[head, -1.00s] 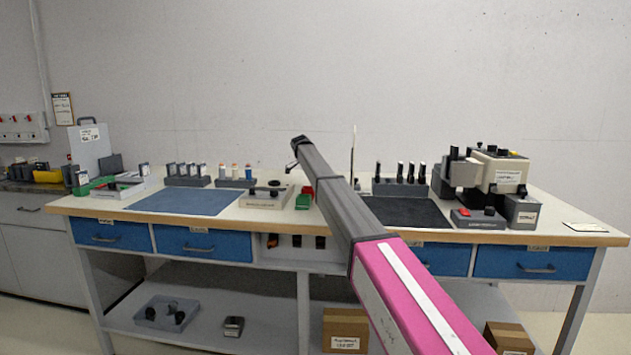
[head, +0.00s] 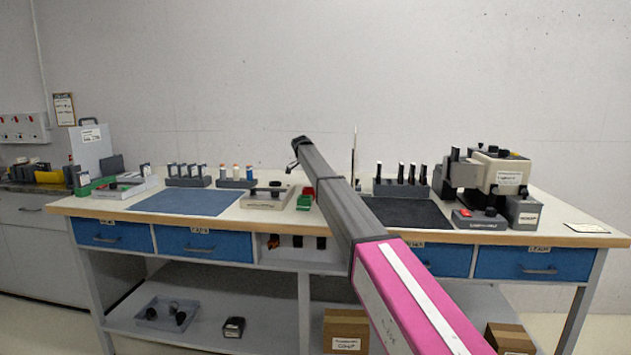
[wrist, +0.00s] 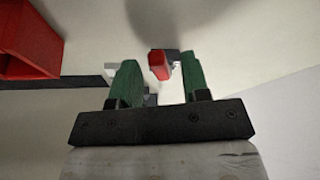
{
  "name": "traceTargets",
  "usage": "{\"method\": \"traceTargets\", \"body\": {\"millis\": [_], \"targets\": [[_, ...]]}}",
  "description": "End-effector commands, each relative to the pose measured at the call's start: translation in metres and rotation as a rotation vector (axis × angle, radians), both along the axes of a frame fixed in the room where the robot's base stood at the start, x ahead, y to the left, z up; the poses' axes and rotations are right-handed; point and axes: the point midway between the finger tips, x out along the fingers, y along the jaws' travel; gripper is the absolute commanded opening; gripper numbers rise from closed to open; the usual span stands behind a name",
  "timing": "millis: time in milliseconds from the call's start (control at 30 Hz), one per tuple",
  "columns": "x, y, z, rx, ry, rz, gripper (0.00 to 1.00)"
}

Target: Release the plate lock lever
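In the wrist view, my gripper (wrist: 159,62) has its two green fingers spread apart. A small red piece with a grey mount (wrist: 158,66) shows between the fingertips, seemingly clear of both. It may be the plate lock lever, but I cannot tell for sure. In the head view, my arm reaches over the workbench and its dark end (head: 297,148) is raised above the middle of the bench. The fingers are too small to make out there. A beige fixture with dark knobs (head: 266,196) sits on the bench below the arm's end.
A red box (wrist: 28,38) is at the upper left in the wrist view. The workbench (head: 345,262) also bears a blue mat (head: 185,201), a dark mat (head: 408,213), racks of upright tools (head: 400,188) and a bulky beige machine (head: 500,172) at right.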

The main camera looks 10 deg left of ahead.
Motion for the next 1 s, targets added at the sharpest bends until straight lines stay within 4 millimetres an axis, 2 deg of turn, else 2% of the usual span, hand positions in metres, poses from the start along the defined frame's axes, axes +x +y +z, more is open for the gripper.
{"method": "traceTargets", "body": {"millis": [267, 467, 733, 900, 1000], "targets": [[-0.001, 0.004, 0.010, 0.000, -0.001, 0.001, 0.43], [-0.004, 0.015, 0.037, 0.000, -0.001, 0.000, 0.43], [-0.009, 0.033, 0.083, 0.001, -0.002, 0.001, 0.43], [-0.012, 0.039, 0.098, 0.000, 0.000, 0.000, 0.43], [-0.012, 0.040, 0.100, 0.000, 0.000, 0.000, 0.43]]}}
